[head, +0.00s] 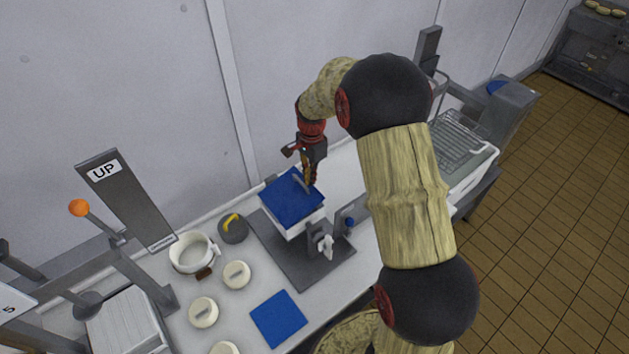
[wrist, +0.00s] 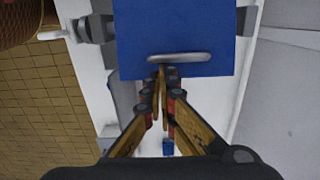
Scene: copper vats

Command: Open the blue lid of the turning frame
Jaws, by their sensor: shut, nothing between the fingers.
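The blue lid (head: 290,197) lies over the white box of the turning frame (head: 303,224), which stands on a grey base plate (head: 300,265). In the wrist view the blue lid (wrist: 180,30) fills the upper middle, with a pale bar handle (wrist: 180,57) across its near part. My gripper (head: 309,180) is at the lid's right side, by the handle. In the wrist view my gripper (wrist: 162,72) is shut, its fingertips at the near side of the handle; I cannot tell whether they touch it. The lid appears closed.
A blue mat (head: 278,319), several round cream pieces (head: 236,275), a white pot (head: 194,253) and a dark weight with a yellow handle (head: 233,228) are on the counter. A lever with an orange knob (head: 80,208) stands left. A wire basket (head: 460,140) stands at right.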

